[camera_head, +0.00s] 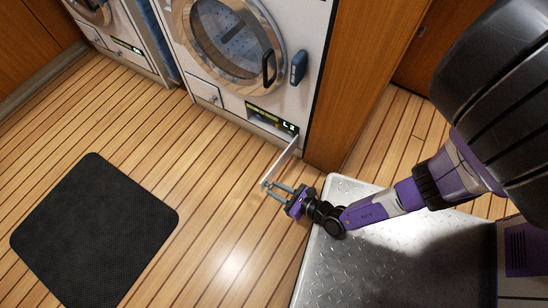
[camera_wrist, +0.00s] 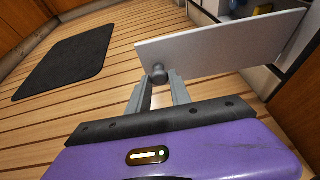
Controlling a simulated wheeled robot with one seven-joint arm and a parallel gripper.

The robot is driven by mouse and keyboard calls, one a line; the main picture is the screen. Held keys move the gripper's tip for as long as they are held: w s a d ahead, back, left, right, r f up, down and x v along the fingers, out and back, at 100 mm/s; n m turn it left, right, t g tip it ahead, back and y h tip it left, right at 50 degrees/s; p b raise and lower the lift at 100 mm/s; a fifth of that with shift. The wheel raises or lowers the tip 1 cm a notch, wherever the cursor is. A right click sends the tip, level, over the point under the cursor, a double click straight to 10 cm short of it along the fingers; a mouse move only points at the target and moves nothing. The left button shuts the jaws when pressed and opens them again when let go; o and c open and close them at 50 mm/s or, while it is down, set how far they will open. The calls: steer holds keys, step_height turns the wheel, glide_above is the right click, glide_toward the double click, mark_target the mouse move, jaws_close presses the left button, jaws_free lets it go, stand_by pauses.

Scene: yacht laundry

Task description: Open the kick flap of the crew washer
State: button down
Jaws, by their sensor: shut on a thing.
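The front-loading washer (camera_head: 215,70) at the top middle of the head view has a round glass door and a label strip low on its front. Its kick flap (camera_head: 281,163) stands swung out from the bottom right, seen nearly edge-on. In the wrist view the flap (camera_wrist: 220,42) is a grey-white panel with a small round knob (camera_wrist: 159,73) near its free end. My gripper (camera_head: 274,187) is shut on the knob, the fingers (camera_wrist: 158,84) on either side of it. The flap's hinge side meets the washer at the right; part of the opening shows behind it.
A second washer (camera_head: 112,40) stands to the left. A black mat (camera_head: 95,230) lies on the plank floor. A wooden panel (camera_head: 355,80) borders the washer on the right. A metal tread-plate platform (camera_head: 345,265) is under my arm. Floor left of the flap is clear.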

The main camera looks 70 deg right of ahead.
steer(key=shift+s+y, duration=0.3)
steer(key=shift+s, duration=0.15)
steer(key=c, duration=1.2)
jaws_free()
